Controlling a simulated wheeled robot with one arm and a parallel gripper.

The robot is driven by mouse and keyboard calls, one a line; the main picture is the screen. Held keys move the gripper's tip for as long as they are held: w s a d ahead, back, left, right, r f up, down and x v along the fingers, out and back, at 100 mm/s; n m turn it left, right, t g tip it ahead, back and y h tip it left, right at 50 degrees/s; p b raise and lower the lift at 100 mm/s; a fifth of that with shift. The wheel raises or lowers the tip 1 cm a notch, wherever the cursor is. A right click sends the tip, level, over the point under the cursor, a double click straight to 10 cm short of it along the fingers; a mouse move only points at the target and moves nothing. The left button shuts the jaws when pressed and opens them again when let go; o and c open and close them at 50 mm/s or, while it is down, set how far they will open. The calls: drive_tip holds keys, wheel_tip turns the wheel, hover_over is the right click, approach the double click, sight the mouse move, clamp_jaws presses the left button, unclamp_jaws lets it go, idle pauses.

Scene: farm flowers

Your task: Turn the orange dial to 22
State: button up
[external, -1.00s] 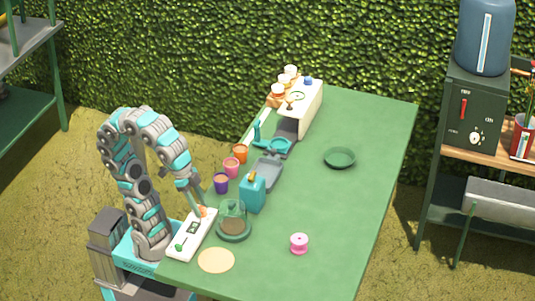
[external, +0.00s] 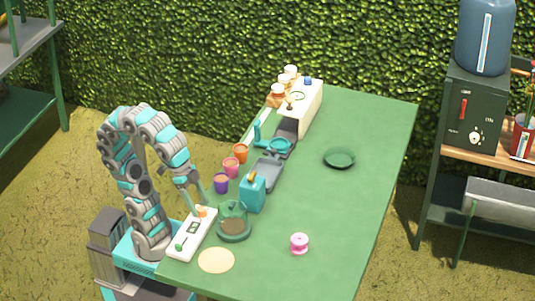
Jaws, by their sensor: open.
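The orange dial (external: 202,212) sits at the far end of a white control panel (external: 185,243) on the near left edge of the green table. The panel also carries a small dark display (external: 193,228) and a green knob (external: 179,247) at its near end. The number on the display is too small to read. My gripper (external: 200,203) is open and points down just above or at the orange dial. I cannot tell whether its fingers touch the dial.
Purple (external: 221,183), pink (external: 231,168) and orange (external: 241,153) cups line the left edge. A pink spool (external: 299,243) and green dish (external: 339,158) lie on the otherwise clear right side.

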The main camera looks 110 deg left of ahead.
drive_tip(key=v, duration=0.6)
drive_tip(key=shift+r, duration=0.3)
drive_tip(key=shift+s, duration=0.15)
drive_tip(key=s+a+f+n+g+y+p, duration=0.1)
drive_tip(key=s+a+f+n+y+p, duration=0.2)
drive_tip(key=a, duration=1.2)
drive_tip(key=s+d+f+m+g+h, duration=0.1)
drive_tip(key=s+f, duration=0.3)
drive_tip(key=f, duration=1.1)
drive_tip(key=s+d+f+m+g+h+b, duration=0.1)
drive_tip(key=s+f+g, duration=0.3)
drive_tip(key=f, duration=1)
drive_tip(key=shift+s+d+f+h, duration=0.3)
drive_tip(key=shift+s+d+f, duration=0.05)
drive_tip(key=shift+d, duration=0.05)
drive_tip(key=shift+c, duration=0.2)
